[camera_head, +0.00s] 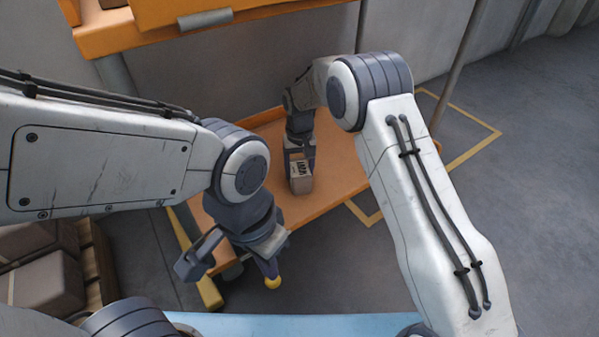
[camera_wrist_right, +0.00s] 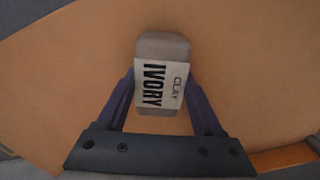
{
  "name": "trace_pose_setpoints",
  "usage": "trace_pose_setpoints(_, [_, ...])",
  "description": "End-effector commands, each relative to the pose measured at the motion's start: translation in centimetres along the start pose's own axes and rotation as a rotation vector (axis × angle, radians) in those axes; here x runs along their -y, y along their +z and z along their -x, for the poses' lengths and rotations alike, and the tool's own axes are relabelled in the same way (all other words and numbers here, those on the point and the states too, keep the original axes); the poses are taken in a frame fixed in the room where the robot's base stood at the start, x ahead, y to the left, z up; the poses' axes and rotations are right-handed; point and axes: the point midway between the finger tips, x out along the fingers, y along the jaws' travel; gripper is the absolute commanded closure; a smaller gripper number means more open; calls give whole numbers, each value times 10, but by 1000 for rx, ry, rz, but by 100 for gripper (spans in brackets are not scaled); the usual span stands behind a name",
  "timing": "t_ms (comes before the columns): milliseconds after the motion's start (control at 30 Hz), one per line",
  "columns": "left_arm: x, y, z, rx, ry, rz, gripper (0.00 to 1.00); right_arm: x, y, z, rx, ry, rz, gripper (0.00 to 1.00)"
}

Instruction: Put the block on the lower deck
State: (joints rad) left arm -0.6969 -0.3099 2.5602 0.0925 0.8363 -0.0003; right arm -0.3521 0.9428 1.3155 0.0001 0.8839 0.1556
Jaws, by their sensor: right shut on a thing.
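The block (camera_head: 302,184) is a small grey-brown brick with a pale label. In the right wrist view the block (camera_wrist_right: 165,46) shows the words "IVORY" and "CLAY" on its label. My right gripper (camera_head: 300,160) is shut on the block, with its purple fingers (camera_wrist_right: 157,95) on either side. The block is over the orange lower deck (camera_head: 345,180), toward its near edge. I cannot tell whether it touches the deck. My left gripper (camera_head: 232,268) is empty, its fingers spread apart, in front of the deck's near left edge.
An orange upper deck (camera_head: 135,32) is above at the back left, with an upright post (camera_head: 455,70) at the right. Wrapped blocks on a pallet (camera_head: 98,262) stand at the left. The deck right of the block is clear.

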Motion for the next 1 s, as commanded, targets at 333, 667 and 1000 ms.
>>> trace_pose_setpoints(333, [0,0,2,0,0,0,100,0,0,-2,-1,0,0,2])
trace_pose_setpoints(667, [0,0,1,0,0,0,100,0,0,-1,-1,0,0,2])
trace_pose_setpoints(1000, [-2,-2,32,0,0,0,100,0,-1,41,-2,0,0,2])
